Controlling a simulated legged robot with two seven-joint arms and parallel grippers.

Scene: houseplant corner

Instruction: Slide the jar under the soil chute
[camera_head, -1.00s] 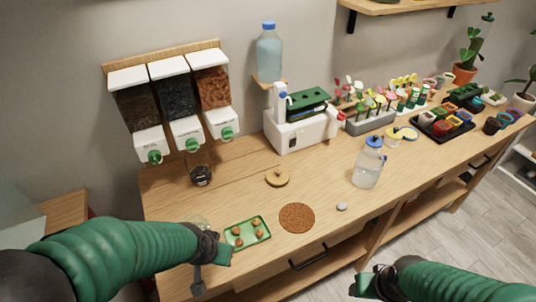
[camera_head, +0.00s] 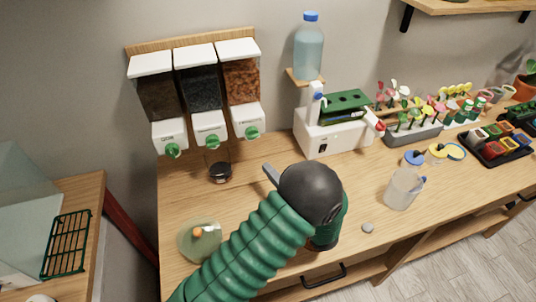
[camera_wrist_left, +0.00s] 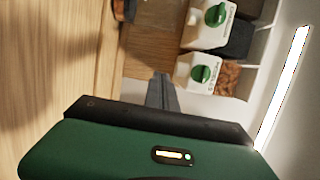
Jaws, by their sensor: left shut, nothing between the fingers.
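The clear glass jar (camera_head: 219,172), with dark material in its bottom, stands upright on the table in front of the chutes. It is just in front of the gap between the middle chute (camera_head: 211,130) and the right chute (camera_head: 247,121). My left gripper (camera_head: 271,176) is shut and empty, to the right of the jar and apart from it. Its fingers (camera_wrist_left: 163,92) point toward the chutes in the left wrist view. A dark round object at that view's top edge is cut off; I cannot tell if it is the jar. My right gripper is out of view.
A white machine (camera_head: 335,132) stands behind and right of my gripper. A clear jug (camera_head: 401,191) and a grey stone (camera_head: 368,228) are farther right. A round greenish dish (camera_head: 199,241) is at the front left. My left arm hides the table's middle.

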